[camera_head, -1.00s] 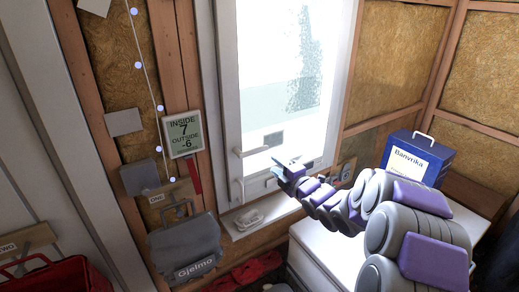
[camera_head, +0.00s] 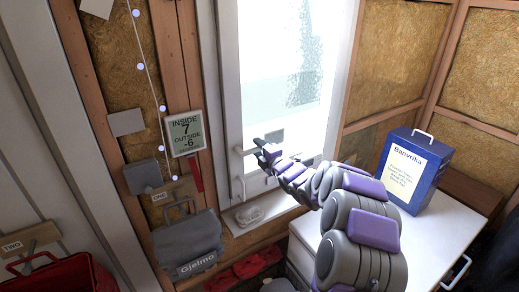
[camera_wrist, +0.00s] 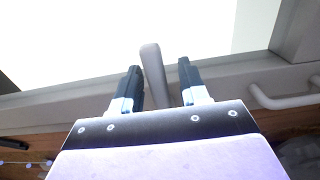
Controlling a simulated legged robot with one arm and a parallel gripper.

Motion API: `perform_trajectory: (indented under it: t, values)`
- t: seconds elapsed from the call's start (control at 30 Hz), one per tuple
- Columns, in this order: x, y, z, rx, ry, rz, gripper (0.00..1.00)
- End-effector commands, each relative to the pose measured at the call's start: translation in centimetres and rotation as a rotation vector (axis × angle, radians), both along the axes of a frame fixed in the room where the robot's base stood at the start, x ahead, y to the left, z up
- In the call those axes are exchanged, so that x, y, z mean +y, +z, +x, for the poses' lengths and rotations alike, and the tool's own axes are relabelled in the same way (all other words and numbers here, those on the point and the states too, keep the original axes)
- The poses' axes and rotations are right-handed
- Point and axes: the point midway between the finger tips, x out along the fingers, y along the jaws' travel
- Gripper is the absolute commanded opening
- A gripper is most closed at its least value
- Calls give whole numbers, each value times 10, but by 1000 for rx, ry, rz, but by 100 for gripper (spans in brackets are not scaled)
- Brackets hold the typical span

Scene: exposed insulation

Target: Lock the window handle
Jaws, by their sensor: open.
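The window handle (camera_head: 243,151) is a pale lever on the left side of the white window frame (camera_head: 230,95) in the head view. My gripper (camera_head: 262,149) is at the handle's right end there and hides part of it. In the wrist view the handle (camera_wrist: 153,72) shows as a grey bar between the two dark fingertips of my gripper (camera_wrist: 160,78). The gripper is open, with a gap visible on each side of the bar. I cannot tell how deep the handle sits between the fingers.
A second, curved grey handle (camera_wrist: 284,99) is on the frame at right in the wrist view. A white cabinet (camera_head: 432,225) with a blue box (camera_head: 408,172) stands right of my arm. A grey bag (camera_head: 188,245) hangs left of the window.

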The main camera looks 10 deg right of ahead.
Motion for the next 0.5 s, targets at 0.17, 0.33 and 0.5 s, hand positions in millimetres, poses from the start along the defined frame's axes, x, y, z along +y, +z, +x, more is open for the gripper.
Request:
perform_trajectory:
  t: [0.17, 0.33, 0.5]
  values:
    - [0, 0, 0, 0, 0, 0, 41]
    - [0, 0, 0, 0, 0, 0, 25]
    - [0, -1, 0, 1, 0, 0, 8]
